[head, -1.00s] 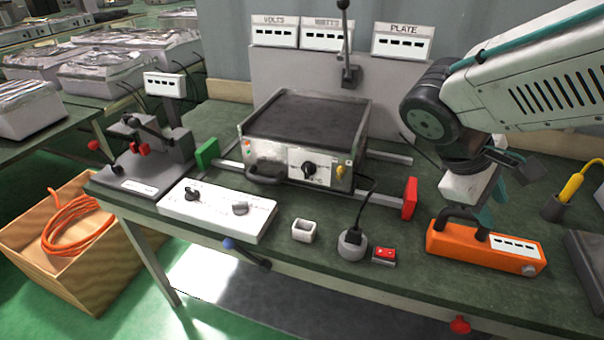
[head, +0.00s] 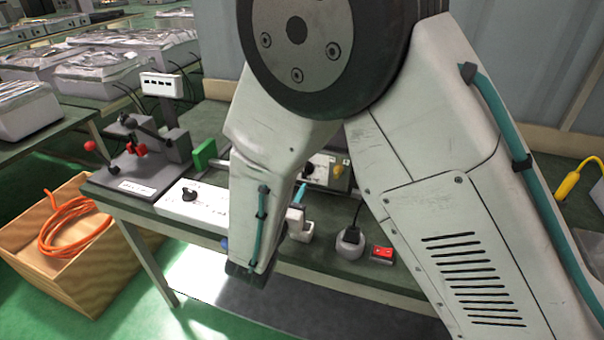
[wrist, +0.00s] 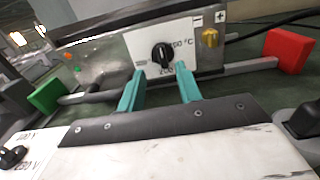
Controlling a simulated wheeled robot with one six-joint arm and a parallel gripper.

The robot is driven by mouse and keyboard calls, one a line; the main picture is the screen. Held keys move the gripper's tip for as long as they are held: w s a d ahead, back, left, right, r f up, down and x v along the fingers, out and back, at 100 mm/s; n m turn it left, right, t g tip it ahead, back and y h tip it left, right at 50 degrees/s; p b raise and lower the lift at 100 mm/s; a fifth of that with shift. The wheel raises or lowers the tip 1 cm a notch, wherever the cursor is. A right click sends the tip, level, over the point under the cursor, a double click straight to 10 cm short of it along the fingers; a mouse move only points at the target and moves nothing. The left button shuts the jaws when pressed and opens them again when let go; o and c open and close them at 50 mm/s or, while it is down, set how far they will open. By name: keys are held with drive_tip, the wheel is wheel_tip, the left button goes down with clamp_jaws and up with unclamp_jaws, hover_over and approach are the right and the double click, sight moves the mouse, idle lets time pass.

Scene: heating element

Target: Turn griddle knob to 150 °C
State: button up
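The griddle's front panel (wrist: 209,56) carries a black knob (wrist: 163,56) on a white dial plate, with "°C" and "200" markings legible in part beside and below it. In the wrist view my gripper (wrist: 160,88) has its two teal fingers spread apart, with nothing between them. The knob lies ahead of the fingertips, in line with the gap and apart from them. In the head view my arm hides most of the griddle; part of its panel (head: 339,172) shows. A teal finger (head: 301,192) shows there too. The knob's exact pointer setting cannot be read.
A red block (wrist: 288,51) and a green block (wrist: 47,95) flank the griddle. A brass-coloured terminal (wrist: 210,37) sits right of the knob. A white control box (head: 192,207), a plug in a socket (head: 351,240) and a red switch (head: 381,253) stand on the bench in front.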

drive_tip(key=x, duration=0.6)
drive_tip(key=shift+w+d, duration=0.2)
drive_tip(key=shift+w, duration=0.15)
clamp_jaws()
